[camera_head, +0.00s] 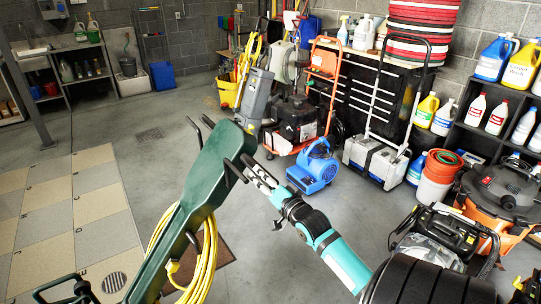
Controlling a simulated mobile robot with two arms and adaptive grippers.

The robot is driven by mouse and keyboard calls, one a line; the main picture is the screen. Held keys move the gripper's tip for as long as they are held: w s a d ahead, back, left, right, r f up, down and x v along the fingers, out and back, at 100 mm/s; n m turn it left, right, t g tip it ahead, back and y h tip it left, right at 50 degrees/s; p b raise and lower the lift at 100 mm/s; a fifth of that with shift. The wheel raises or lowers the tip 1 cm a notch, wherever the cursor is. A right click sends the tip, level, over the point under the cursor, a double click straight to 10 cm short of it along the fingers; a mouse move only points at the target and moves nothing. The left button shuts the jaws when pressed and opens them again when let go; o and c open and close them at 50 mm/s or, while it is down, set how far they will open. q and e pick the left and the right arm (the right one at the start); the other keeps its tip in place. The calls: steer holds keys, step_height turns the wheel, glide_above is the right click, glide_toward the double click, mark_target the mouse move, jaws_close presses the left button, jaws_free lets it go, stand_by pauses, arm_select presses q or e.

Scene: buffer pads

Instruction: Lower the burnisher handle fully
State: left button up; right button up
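The burnisher handle (188,205) is a long dark green column. It rises at a slant from the bottom left to a broad green head near the middle of the view, with black grips (195,131) at its top. My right gripper (251,168) is at the right side of the head, by the black grip there. Its fingertips overlap that grip, and I cannot tell whether they are closed on it. The burnisher's lower body is out of view. My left gripper is not in view.
A yellow cord (205,262) hangs in loops along the handle. A blue blower (314,166) stands on the floor beyond my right gripper. An orange vacuum (497,196) and black shelves with bottles are at the right. Open floor (165,130) lies behind the handle.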

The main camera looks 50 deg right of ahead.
steer(key=v, duration=1.2)
steer(key=shift+d, duration=0.1)
